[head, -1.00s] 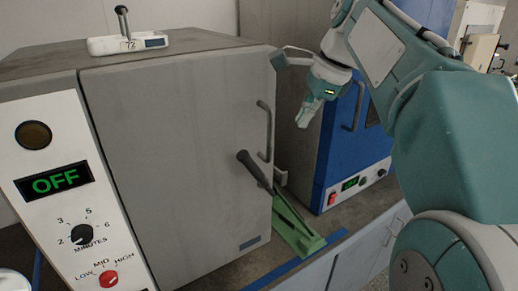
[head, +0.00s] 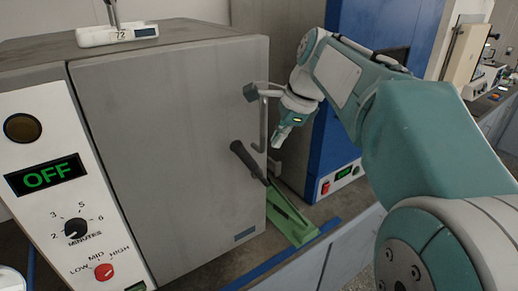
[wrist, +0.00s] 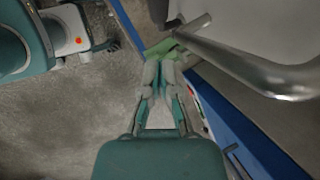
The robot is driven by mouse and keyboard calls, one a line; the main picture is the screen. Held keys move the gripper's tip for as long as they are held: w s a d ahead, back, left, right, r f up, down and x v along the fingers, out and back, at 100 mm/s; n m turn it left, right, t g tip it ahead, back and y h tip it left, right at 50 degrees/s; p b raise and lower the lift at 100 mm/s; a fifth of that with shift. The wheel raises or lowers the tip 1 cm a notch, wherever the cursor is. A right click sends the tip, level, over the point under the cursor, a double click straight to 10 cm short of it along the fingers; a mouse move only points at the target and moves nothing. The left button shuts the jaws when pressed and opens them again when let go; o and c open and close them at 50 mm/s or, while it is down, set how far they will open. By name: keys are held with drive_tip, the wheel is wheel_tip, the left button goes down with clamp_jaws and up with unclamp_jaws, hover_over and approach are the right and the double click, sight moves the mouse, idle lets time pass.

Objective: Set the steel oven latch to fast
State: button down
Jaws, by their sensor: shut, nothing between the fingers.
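The steel oven (head: 170,130) stands at the left with its grey door shut. A lever with a dark grip (head: 246,158), which looks like the latch, sits at the door's right edge. It is tilted, grip up and left, pivot end lower right. The vertical door handle (head: 263,122) is just above it. My gripper (head: 279,143) is shut and empty, right of the handle and slightly above the lever's level; I cannot tell the depth gap. In the wrist view my shut fingers (wrist: 160,64) point toward a green piece, with a shiny steel bar (wrist: 250,68) at the right.
A green bracket-like piece (head: 290,218) lies on the bench below the lever. A blue oven (head: 338,130) stands behind my gripper. The control panel (head: 80,210) reads OFF and has two knobs. A small white device (head: 115,35) rests on the steel oven's top.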

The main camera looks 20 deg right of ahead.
sight(248, 161)
drive_tip(key=a+f, duration=0.1)
drive_tip(key=a, duration=0.1)
drive_tip(key=w+a+f, duration=0.1)
drive_tip(key=a+f, duration=0.1)
drive_tip(key=shift+a, duration=0.15)
idle(0.4)
drive_tip(key=shift+s+a+f+t+h, duration=0.15)
drive_tip(key=shift+s+a+f+h, duration=0.05)
drive_tip(key=shift+a+h, duration=0.3)
drive_tip(key=shift+s+a+f+t+h, duration=0.15)
drive_tip(key=shift+a+f+h, duration=0.05)
drive_tip(key=shift+a+h, duration=0.3)
drive_tip(key=s+a+f+n+t+h, duration=0.1)
drive_tip(key=s+a+f+t+h, duration=0.1)
drive_tip(key=a+f+h, duration=0.4)
wheel_tip(248, 161, down, 2)
drive_tip(key=shift+f+n+h, duration=0.25)
drive_tip(key=shift+n+h, duration=0.05)
drive_tip(key=shift+s+f, duration=0.15)
